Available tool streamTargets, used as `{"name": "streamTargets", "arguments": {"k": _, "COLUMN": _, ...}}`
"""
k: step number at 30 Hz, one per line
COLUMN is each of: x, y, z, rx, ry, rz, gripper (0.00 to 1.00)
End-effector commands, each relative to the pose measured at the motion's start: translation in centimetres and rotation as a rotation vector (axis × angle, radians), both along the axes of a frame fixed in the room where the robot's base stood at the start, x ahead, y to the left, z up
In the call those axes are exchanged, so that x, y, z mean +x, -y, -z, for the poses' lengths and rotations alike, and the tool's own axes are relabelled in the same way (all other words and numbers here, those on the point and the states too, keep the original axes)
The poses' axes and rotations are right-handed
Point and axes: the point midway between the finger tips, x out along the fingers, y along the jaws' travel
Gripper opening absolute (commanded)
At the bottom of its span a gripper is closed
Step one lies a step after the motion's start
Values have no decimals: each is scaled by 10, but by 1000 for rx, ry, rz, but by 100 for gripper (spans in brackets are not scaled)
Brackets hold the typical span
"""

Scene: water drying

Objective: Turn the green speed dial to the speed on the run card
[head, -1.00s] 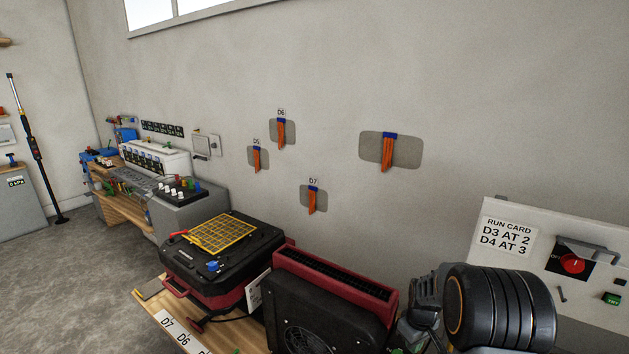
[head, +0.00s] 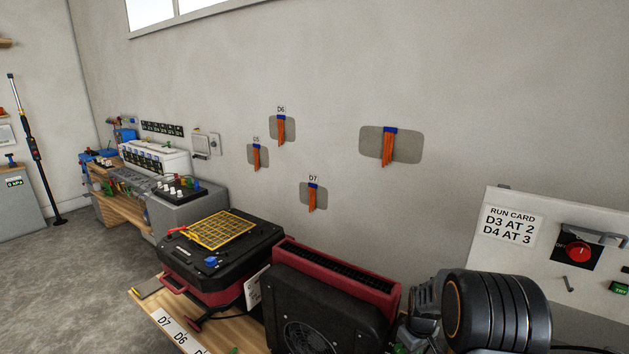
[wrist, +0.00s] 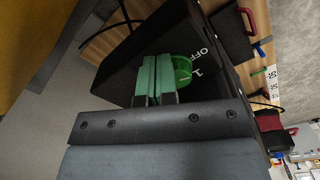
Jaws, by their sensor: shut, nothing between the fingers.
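The green speed dial (wrist: 182,70) shows in the wrist view on the dark face of a box (wrist: 215,85). The marks OFF and 1 are printed beside it. My gripper (wrist: 153,80) is shut and empty, its green-padded fingers together just left of the dial. The fingers overlap the dial's edge in the picture; I cannot tell whether they touch it. The dial's pointer is not clear. The run card (head: 511,226) in the head view reads D3 AT 2, D4 AT 3.
A dark red and black blower (head: 330,295) and a black machine with a yellow grille (head: 220,229) stand along the wall. A white panel with a red knob (head: 578,251) is at right. Labels D7 and D6 (head: 172,330) lie on the wooden bench edge.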

Motion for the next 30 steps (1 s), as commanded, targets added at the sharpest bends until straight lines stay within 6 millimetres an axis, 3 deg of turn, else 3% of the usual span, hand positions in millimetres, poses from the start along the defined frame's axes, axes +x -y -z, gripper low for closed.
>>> {"name": "streamTargets", "arguments": {"k": 1, "x": -8, "y": -2, "z": 13, "rx": 6, "ry": -29, "rz": -1, "gripper": 0}}
{"name": "streamTargets", "arguments": {"k": 30, "x": -12, "y": -11, "z": 14, "rx": 8, "ry": -29, "rz": -7, "gripper": 0}}
